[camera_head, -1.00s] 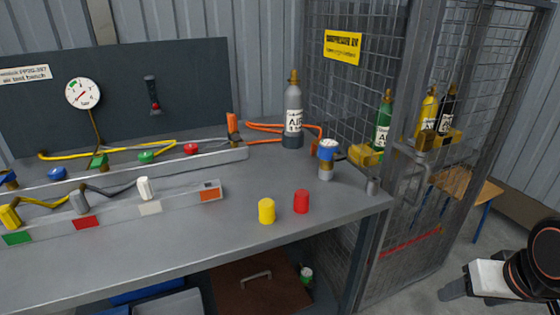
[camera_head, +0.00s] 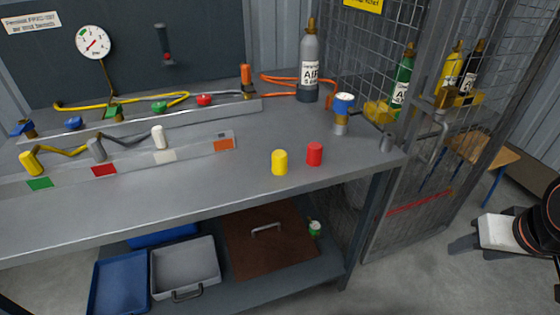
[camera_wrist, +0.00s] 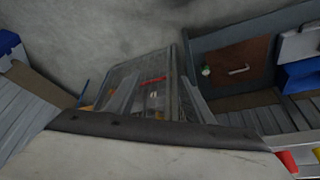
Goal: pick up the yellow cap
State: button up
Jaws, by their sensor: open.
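The yellow cap (camera_head: 279,163) stands upright on the grey bench (camera_head: 215,188), near its front edge. A red cap (camera_head: 314,154) stands just to its right, with a small gap between them. My gripper (camera_head: 464,241) is at the right edge of the head view, off the bench and well to the right of the caps. It is open, with nothing seen between its fingers. In the wrist view, the red cap (camera_wrist: 288,161) and a sliver of the yellow cap (camera_wrist: 317,154) show at the lower right corner.
A gauge fitting (camera_head: 343,113) and a grey bottle (camera_head: 310,65) stand behind the caps. A mesh cage (camera_head: 400,215) lies between bench and gripper. Hose fittings fill the bench's left. Trays (camera_head: 184,268) and a brown lid (camera_head: 268,250) lie on the shelf below.

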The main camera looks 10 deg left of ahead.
jog(key=w+a+r+n+g+y, duration=0.1)
jog(key=w+a+r+n, duration=0.4)
jog(key=w+a+r, duration=0.4)
jog(key=w+a+r+n+g, duration=0.15)
jog(key=a+r+n, duration=0.25)
jog(key=a+r, duration=0.5)
jog(key=w+a+r+n+g, duration=0.15)
jog(key=a+r+n, duration=0.3)
jog(key=a, duration=0.85)
jog(key=n+h, duration=0.1)
jog(key=n, duration=0.3)
send_over(282, 154)
jog(key=shift+g, duration=0.3)
jog(key=f, duration=0.9)
jog(key=shift+s+a+f, duration=0.1)
jog(key=shift+s+a, duration=0.05)
jog(key=shift+a, duration=0.2)
jog(key=shift+w+d+f, duration=0.1)
jog(key=shift+d+f, duration=0.05)
jog(key=shift+f, duration=1.3)
jog(key=shift+w+d+f, duration=0.1)
jog(key=shift+d+f, duration=0.05)
jog(key=shift+f, duration=1.3)
jog(key=c, duration=1.1)
